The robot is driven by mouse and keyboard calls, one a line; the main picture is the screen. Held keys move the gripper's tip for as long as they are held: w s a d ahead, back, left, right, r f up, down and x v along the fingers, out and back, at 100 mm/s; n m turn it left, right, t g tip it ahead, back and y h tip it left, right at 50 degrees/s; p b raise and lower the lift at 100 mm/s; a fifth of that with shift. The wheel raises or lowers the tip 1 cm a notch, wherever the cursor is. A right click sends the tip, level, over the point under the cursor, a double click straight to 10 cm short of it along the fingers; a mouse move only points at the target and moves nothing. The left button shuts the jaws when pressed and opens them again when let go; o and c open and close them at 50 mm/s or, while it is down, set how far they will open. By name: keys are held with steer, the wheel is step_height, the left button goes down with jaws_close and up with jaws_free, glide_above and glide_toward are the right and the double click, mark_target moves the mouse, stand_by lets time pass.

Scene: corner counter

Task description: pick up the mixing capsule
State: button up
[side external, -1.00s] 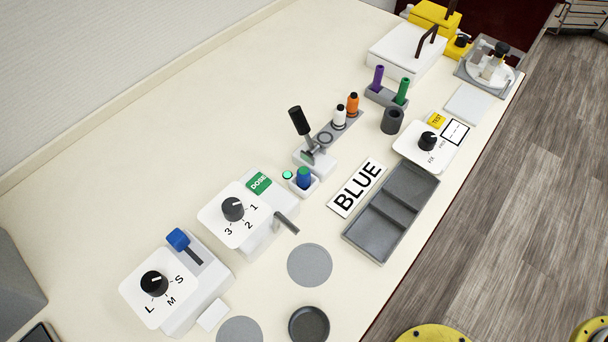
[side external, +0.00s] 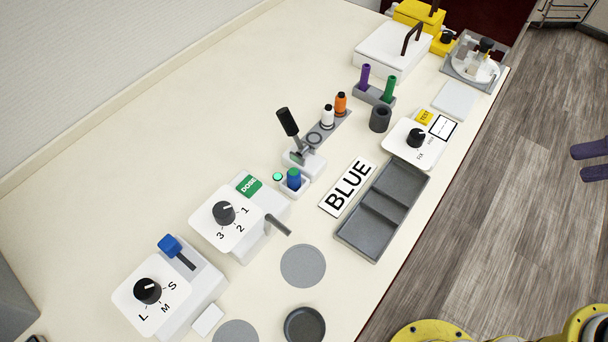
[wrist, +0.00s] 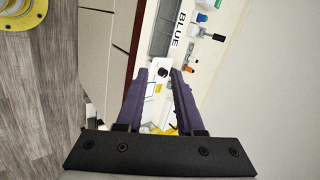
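No label names the mixing capsule. A small blue-topped capsule (side external: 294,177) stands upright in a white holder beside a green button, and I take it as the likely one. It also shows small near the top of the wrist view (wrist: 202,17). My gripper (side external: 590,160) is at the right edge of the side view, over the floor and well away from the counter things. In the wrist view my gripper (wrist: 158,72) has its two purple fingers apart, with nothing between them.
A lever with a black handle (side external: 288,122) rises behind the capsule. A dosing box (side external: 222,213), a BLUE sign (side external: 348,186) and a grey divided tray (side external: 365,232) are nearby. White and orange bottles (side external: 340,104) and purple and green vials (side external: 389,89) stand farther back.

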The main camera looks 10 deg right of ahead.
steer(key=w+a+f+m+g+y, duration=0.1)
steer(key=w+a+m+g+y, duration=0.1)
steer(key=w+a+m+y, duration=0.9)
steer(key=w+a+f+h, duration=0.1)
steer(key=a+f, duration=0.2)
steer(key=f, duration=0.1)
steer(key=w+a+f+m+h, duration=0.1)
steer(key=a+f+h, duration=0.1)
steer(key=a+f, duration=0.2)
steer(key=w+a+f+g+h, duration=0.1)
steer(key=a+f, duration=0.2)
steer(key=f, duration=0.1)
steer(key=shift+w+a+f+m, duration=0.2)
steer(key=shift+a+f+m, duration=0.1)
steer(key=shift+m, duration=0.1)
glide_toward(293, 175)
steer(key=x, duration=0.4)
steer(key=shift+w+f, duration=0.25)
steer(key=shift+w, duration=0.15)
steer(key=shift+f+x, duration=0.15)
steer(key=shift+x, duration=1.4)
steer(key=shift+f+x, duration=0.15)
steer(key=shift+x, duration=1.4)
steer(key=shift+d, duration=0.15)
jaws_close()
